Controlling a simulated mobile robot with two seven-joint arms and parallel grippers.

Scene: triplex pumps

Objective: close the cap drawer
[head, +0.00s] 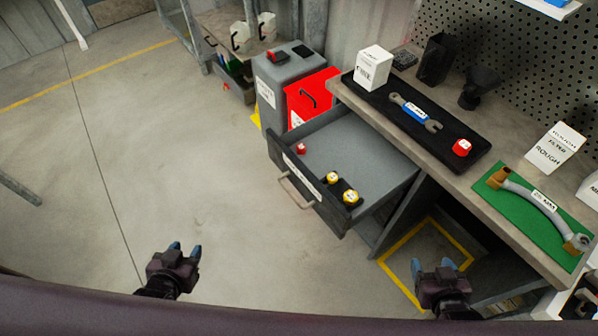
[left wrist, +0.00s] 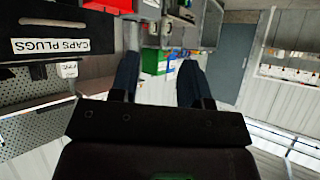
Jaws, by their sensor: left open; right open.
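The cap drawer (head: 350,155) stands pulled out from under the workbench in the head view. It holds a red cap (head: 301,148) and two yellow caps (head: 342,187) on dark bases. A bar handle (head: 296,191) is on its front. In the left wrist view the drawer front (left wrist: 45,40), labelled "CAPS PLUGS", appears upside down. My left gripper (head: 184,248) is open and empty, left of and nearer than the drawer, apart from it. My right gripper (head: 433,266) is open and empty, right of the drawer near the yellow floor marking.
The workbench (head: 500,205) carries a black tray (head: 408,120) with a wrench, a red cap and a white box. A green mat (head: 520,222) holds a hose. A grey cabinet with a red bin (head: 310,97) stands behind the drawer. The floor (head: 130,170) to the left is clear.

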